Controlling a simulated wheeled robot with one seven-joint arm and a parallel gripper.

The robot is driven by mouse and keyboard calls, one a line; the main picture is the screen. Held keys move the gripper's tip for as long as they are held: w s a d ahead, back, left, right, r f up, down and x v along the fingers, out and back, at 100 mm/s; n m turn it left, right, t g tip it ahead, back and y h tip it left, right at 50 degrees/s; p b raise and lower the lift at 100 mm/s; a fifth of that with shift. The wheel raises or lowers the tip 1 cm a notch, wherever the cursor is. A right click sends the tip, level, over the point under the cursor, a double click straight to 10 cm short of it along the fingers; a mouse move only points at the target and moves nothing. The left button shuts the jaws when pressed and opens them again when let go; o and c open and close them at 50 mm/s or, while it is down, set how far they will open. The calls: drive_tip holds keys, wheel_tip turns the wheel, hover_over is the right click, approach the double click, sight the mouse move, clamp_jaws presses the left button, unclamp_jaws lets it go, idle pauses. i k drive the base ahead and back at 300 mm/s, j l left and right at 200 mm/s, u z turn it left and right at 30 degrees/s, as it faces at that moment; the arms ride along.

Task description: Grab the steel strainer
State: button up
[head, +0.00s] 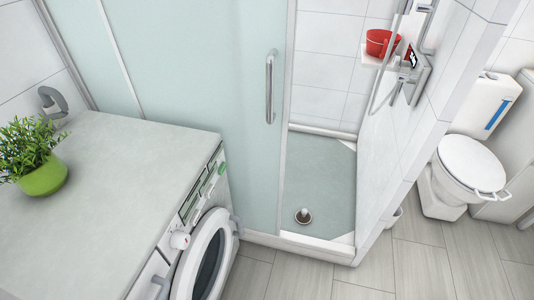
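A small round thing (303,216) with a dark rim and a pale middle sits on the shower floor, near the front edge of the shower. It is too small to tell whether it is a steel strainer or a drain fitting. I see no other thing that is clearly a steel strainer. My gripper is not in view.
A frosted glass shower door (190,75) with a metal handle (270,86) stands beside the opening to the shower floor (322,175). A counter (120,190) with a potted plant (38,158) and a washing machine (205,255) fill the left. A red bowl (379,42) sits on a shelf. A toilet (468,165) stands right. The tiled floor (420,262) is clear.

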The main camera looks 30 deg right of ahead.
sight(303, 216)
drive_tip(key=i+l, duration=0.1)
drive_tip(key=i, duration=0.35)
drive_tip(key=i+l, duration=0.1)
drive_tip(key=i, duration=0.3)
drive_tip(key=i+l, duration=0.4)
